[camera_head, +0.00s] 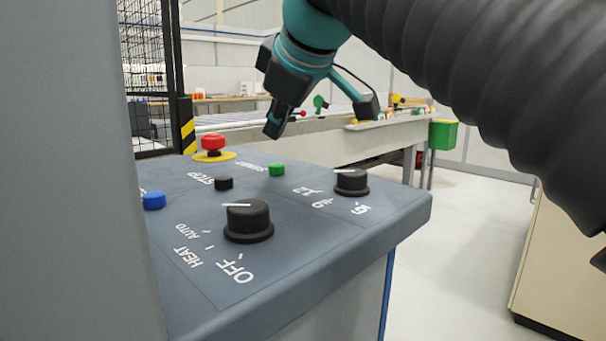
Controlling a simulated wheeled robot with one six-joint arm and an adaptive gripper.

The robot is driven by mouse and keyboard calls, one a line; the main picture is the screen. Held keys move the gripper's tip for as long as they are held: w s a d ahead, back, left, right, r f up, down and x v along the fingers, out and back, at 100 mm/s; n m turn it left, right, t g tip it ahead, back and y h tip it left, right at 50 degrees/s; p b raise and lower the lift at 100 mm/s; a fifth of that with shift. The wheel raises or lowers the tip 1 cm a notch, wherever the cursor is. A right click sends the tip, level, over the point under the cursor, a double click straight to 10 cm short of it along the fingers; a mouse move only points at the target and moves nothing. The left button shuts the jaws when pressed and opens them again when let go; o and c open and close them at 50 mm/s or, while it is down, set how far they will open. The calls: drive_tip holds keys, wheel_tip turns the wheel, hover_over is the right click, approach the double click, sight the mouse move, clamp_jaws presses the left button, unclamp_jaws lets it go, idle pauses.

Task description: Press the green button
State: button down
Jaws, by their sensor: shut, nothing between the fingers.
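The green button (277,170) is a small round cap on the sloped grey control panel (300,240), near its far edge. My gripper (272,131) is above and behind the button in the picture, pointing down. Its dark fingers are together, with nothing between them. A visible gap separates the fingertips from the button in this view. Nothing hides the button.
Near the green button are a black button (223,183), a blue button (153,201), a red emergency stop (212,146) and two black knobs (248,221) (351,182). A mesh fence (148,80) stands at the back left. Open floor (460,240) lies to the right.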

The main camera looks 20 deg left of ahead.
sight(277, 166)
drive_tip(key=shift+f+b, duration=0.6)
drive_tip(key=shift+f, duration=0.55)
drive_tip(key=shift+f, duration=0.1)
idle(0.6)
drive_tip(key=shift+s+f, duration=0.1)
drive_tip(key=shift+f, duration=0.2)
